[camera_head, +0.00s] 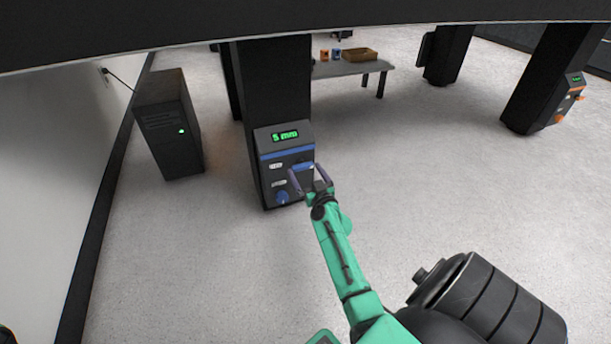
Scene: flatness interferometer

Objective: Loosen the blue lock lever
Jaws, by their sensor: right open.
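A grey control box (270,153) with a green "5 mm" display and a blue stripe is mounted on a dark column in the middle of the head view. The blue lock lever (303,166) appears as a small blue part at the right of the upper label. A round blue knob (282,197) sits lower on the same box. My right gripper (306,170) is open in front of the box, its two fingers pointing at it, one on either side of the lever in the picture. I cannot tell whether they touch it. My left gripper is not in view.
A black cabinet (168,125) with a green light stands on the left. A table (350,68) with a brown tray (358,54) is behind. Another column with an orange-marked box (568,98) stands at the far right. A dark overhead edge crosses the top. The floor between is clear.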

